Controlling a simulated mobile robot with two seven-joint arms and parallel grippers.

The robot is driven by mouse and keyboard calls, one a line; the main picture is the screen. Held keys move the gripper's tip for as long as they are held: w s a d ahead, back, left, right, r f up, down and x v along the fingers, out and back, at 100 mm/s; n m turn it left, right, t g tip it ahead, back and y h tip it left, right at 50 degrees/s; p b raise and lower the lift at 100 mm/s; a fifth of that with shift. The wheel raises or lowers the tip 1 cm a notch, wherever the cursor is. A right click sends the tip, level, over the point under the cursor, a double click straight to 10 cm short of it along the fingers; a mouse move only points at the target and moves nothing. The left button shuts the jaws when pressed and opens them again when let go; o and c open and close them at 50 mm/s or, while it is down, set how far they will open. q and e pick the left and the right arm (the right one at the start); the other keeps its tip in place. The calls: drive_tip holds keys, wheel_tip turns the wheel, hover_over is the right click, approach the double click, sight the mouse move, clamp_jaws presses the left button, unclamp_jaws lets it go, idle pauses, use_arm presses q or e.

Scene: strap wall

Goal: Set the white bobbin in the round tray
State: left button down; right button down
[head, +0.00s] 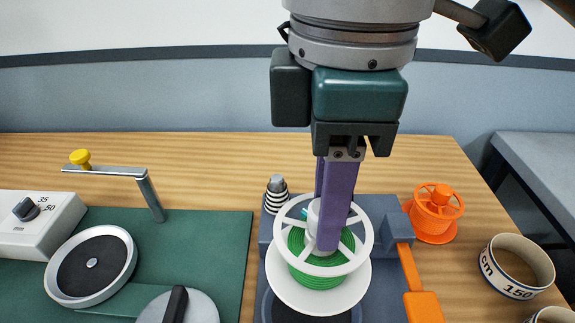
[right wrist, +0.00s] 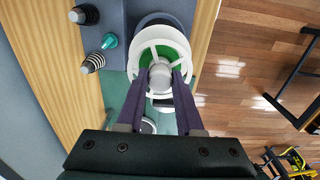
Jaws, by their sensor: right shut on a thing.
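The white bobbin (head: 287,288), wound with green strap, is upright in the middle of the head view. My right gripper (head: 328,238) comes down from above, its purple fingers shut on the bobbin's hub. In the right wrist view the fingers (right wrist: 161,78) close around the pale hub, and the bobbin's spoked white flange (right wrist: 138,62) shows. The bobbin is over a grey-blue stand (head: 394,285); I cannot tell whether it touches. A round tray (head: 90,268) with a light rim, dark floor and small centre pin lies at left, empty. My left gripper is out of view.
A white box with a dial (head: 35,221), a yellow-knobbed metal arm (head: 115,172) and a black-handled disc (head: 195,307) are at left on the green mat (head: 200,240). A striped cone (head: 276,195) stands behind the bobbin. An orange spool (head: 434,212) and strap roll (head: 515,266) are at right.

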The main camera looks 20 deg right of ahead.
sight(320, 260)
wheel_tip(320, 260, down, 9)
drive_tip(key=shift+r+b, duration=0.1)
drive_tip(key=shift+b, duration=0.35)
wheel_tip(320, 260, down, 4)
drive_tip(key=shift+d+f+b, duration=0.1)
drive_tip(key=shift+f+b, duration=0.05)
drive_tip(key=shift+b, duration=0.25)
drive_tip(key=shift+f, duration=0.1)
drive_tip(key=c, duration=0.5)
unclamp_jaws()
drive_tip(key=shift+c, duration=0.2)
